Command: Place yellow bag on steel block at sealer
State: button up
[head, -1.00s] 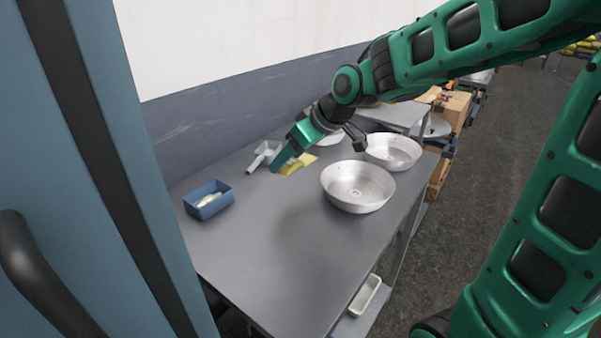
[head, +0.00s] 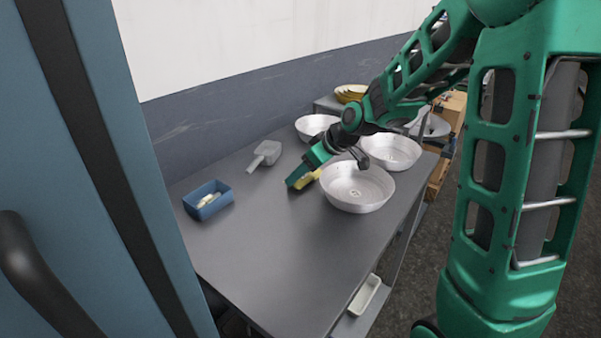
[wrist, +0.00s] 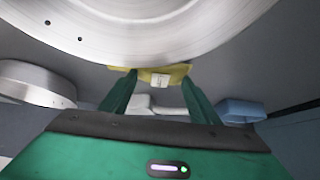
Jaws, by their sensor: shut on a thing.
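The yellow bag (head: 308,179) is in my gripper (head: 293,184), low over the table beside the front pan in the head view. In the wrist view the bag (wrist: 145,76) spans the tips of both green fingers (wrist: 158,79) and carries a pale label. My gripper is shut on it. In the head view the gripper hides part of the bag, and I cannot tell whether it touches the table. I cannot make out the steel block or the sealer in either view.
The front metal pan (head: 358,188) is close right of the bag. Two more pans (head: 391,151) (head: 316,126) stand behind. A grey scoop (head: 266,153) and blue bin (head: 209,200) are at left. The grey table's (head: 290,260) front is clear. A blue door (head: 95,200) edges the left.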

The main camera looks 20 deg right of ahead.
jog(key=o, duration=1.1)
jog(key=v, duration=1.1)
jog(key=shift+r, duration=0.1)
jog(key=shift+s+d+r, duration=0.3)
jog(key=shift+s+r, duration=0.05)
jog(key=shift+s, duration=0.05)
